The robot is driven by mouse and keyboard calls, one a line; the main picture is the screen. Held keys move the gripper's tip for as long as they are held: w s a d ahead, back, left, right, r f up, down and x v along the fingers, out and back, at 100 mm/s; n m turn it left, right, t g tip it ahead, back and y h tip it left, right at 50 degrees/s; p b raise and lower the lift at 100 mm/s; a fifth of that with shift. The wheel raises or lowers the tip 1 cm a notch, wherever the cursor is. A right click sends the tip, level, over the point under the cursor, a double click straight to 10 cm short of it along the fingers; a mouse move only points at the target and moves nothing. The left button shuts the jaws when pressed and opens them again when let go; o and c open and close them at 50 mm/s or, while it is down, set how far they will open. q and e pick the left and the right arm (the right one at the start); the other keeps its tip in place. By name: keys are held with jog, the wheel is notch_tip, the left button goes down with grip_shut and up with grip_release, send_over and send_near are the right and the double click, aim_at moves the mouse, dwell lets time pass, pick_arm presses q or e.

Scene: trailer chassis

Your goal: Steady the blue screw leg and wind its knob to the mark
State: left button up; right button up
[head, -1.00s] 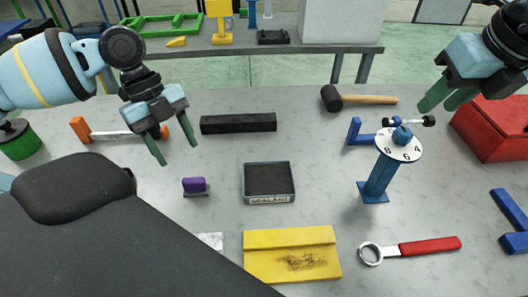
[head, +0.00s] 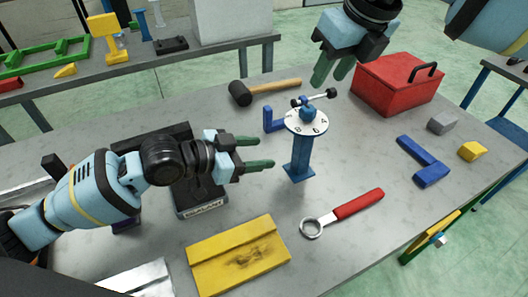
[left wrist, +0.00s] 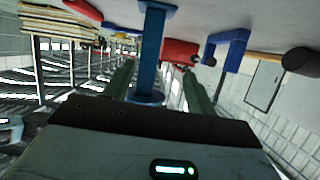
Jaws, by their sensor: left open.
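The blue screw leg (head: 298,160) stands upright on its square foot on the grey table. A white dial (head: 306,123) with dark figures sits on top, with a round blue knob (head: 307,113) and a dark crossbar (head: 314,98) above it. My left gripper (head: 272,151) is open and empty, level with the post, just left of it and pointing at it. In the left wrist view the post (left wrist: 152,50) shows upside down between the two green fingers. My right gripper (head: 331,77) hangs above and behind the knob, fingers apart and empty, pointing down.
A blue bracket (head: 272,122) stands close behind the leg. A mallet (head: 262,91) lies behind, a red toolbox (head: 398,85) to the right, a red-handled ring wrench (head: 342,212) in front. A yellow plate (head: 238,258) and dark tray (head: 202,205) lie near my left arm.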

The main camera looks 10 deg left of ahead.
aim_at(308, 149)
pick_arm(q)
jog(key=shift+h, duration=0.3)
jog(key=shift+s+d+r+x, duration=0.15)
jog(key=shift+x, duration=2.05)
jog(key=shift+s+d+r+x, duration=0.15)
jog(key=shift+d+x, duration=0.05)
jog(key=shift+x, duration=2.05)
jog(key=shift+s+d+r+x, duration=0.15)
jog(key=shift+s+x, duration=0.05)
jog(key=shift+x, duration=2)
jog(key=shift+c, duration=0.3)
